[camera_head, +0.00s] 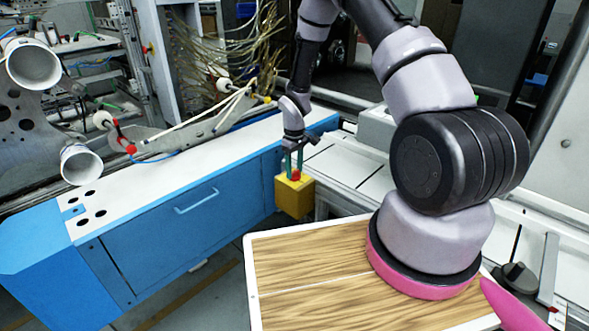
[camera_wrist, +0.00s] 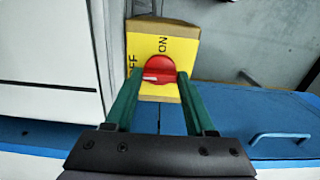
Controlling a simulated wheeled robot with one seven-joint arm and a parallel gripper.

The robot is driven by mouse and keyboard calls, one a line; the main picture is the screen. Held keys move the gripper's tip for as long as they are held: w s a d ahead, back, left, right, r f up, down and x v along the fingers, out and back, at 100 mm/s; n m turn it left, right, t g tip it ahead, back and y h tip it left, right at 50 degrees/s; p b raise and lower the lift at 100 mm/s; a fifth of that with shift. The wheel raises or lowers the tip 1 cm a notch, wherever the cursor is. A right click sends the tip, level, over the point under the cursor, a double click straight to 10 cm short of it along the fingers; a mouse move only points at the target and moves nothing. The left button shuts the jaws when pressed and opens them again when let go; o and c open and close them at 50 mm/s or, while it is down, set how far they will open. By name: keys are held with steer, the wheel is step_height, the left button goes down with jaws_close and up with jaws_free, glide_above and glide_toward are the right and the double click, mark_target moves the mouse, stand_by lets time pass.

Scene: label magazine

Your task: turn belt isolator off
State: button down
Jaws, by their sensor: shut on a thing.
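My gripper (camera_head: 294,164) reaches down over the box. Its two green fingers (camera_wrist: 160,82) stand on either side of the knob, shut on it.
A blue cabinet with a white top (camera_head: 190,160) and a drawer handle runs left of the box. A white slotted rail (camera_head: 345,165) lies to its right. A wood-topped board (camera_head: 310,285) is in front, under my arm.

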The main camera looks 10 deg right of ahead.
mark_target(295, 171)
steer(key=shift+c, duration=1.2)
jaws_free()
steer(key=shift+r, duration=0.1)
step_height(295, 171, up, 11)
steer(key=shift+f, duration=0.2)
steer(key=shift+r, duration=0.1)
